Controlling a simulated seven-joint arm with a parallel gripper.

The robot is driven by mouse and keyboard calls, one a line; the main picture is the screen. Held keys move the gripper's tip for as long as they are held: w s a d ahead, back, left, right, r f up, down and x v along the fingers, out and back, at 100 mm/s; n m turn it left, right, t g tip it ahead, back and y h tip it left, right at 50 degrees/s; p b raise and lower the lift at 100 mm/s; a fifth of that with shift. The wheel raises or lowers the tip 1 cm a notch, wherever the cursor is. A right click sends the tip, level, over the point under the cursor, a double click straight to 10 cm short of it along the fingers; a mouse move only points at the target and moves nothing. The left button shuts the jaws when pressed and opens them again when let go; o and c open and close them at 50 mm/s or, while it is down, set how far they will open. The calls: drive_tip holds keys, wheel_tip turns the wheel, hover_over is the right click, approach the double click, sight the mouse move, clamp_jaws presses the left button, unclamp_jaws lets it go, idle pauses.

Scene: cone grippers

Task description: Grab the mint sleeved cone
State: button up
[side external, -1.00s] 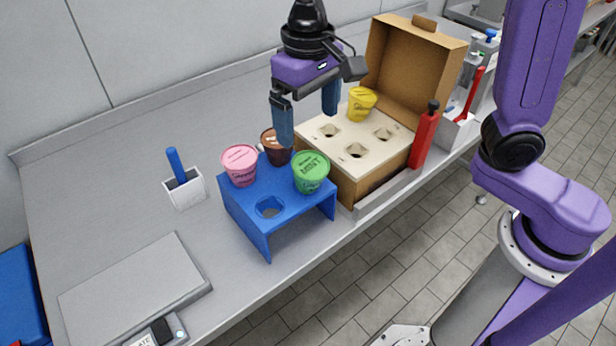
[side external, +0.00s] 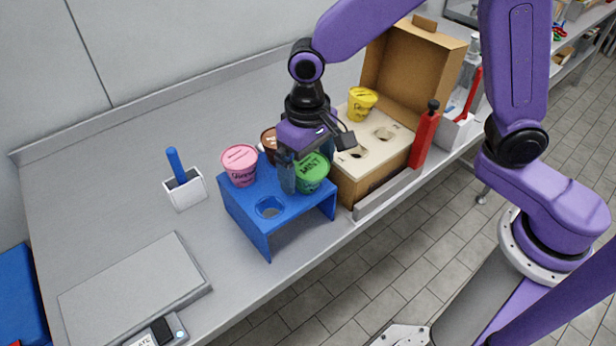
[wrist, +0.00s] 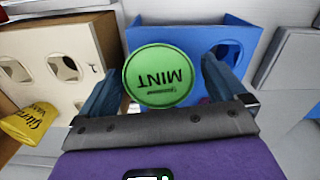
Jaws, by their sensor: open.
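The mint sleeved cone (side external: 311,175) is green with a lid reading MINT. It stands in the blue stand (side external: 283,207), partly hidden by my gripper in the side view. In the wrist view the mint cone (wrist: 160,76) lies between my two fingers. My gripper (wrist: 158,88) is open, with one finger on each side of the cone and a visible gap at the right finger. In the side view my gripper (side external: 307,176) is down at the cone's level.
A pink cone (side external: 240,165) and a brown cone (side external: 269,138) share the stand, which has an empty front hole. A cardboard box (side external: 374,180) with a yellow cone (side external: 361,104) stands behind to the right. A red bottle (side external: 424,138) is beside it.

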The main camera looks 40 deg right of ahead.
drive_tip(key=c, duration=1)
